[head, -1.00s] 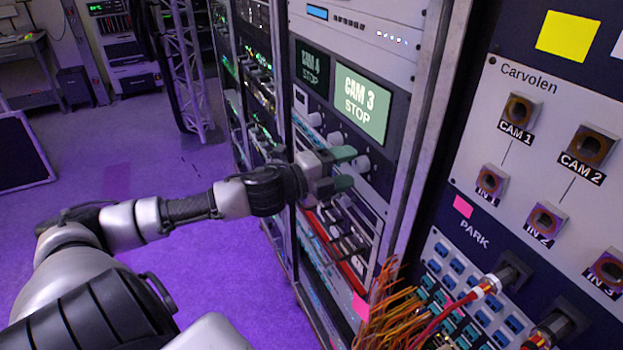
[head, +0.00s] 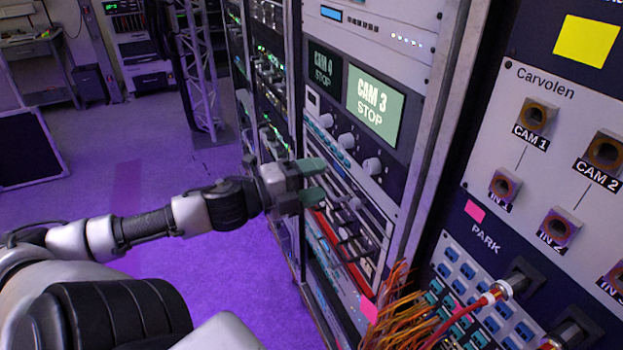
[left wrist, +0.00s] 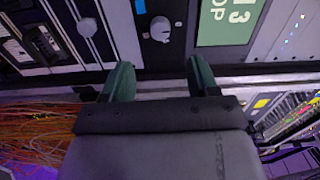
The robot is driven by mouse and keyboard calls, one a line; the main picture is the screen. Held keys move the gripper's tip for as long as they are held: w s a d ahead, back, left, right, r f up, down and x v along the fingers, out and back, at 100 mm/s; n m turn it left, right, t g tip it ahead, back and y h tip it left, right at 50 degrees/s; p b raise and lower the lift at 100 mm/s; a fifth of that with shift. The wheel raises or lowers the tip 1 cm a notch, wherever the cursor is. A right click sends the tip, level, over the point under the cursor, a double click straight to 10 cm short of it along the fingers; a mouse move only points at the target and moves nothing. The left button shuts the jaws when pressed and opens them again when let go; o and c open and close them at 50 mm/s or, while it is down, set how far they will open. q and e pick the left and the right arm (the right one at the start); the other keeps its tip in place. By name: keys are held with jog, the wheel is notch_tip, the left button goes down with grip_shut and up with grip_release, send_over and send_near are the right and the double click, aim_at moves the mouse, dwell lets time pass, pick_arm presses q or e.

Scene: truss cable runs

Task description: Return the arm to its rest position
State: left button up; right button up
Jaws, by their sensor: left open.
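My left arm (head: 150,224) reaches in from the left in the head view. Its left gripper (head: 320,180) has two green fingers held apart with nothing between them. It is in front of the equipment rack, below the knobs under the CAM 3 STOP screen (head: 375,108). In the left wrist view the two green fingers (left wrist: 161,82) are spread, with the rack face and a knob (left wrist: 160,30) beyond them. I cannot tell whether a fingertip touches the rack. My right gripper is not in view.
To the right is the Carvolen panel (head: 560,130) with CAM and IN sockets. Below it, red cables (head: 470,300) end in plugs by the PARK label, beside a bundle of orange wires (head: 405,315). A truss (head: 200,70) stands behind. The purple floor (head: 140,180) at left is open.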

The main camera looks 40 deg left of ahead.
pick_arm(q)
jog(key=shift+s+a, duration=0.1)
jog(key=shift+s, duration=0.1)
dwell(0.5)
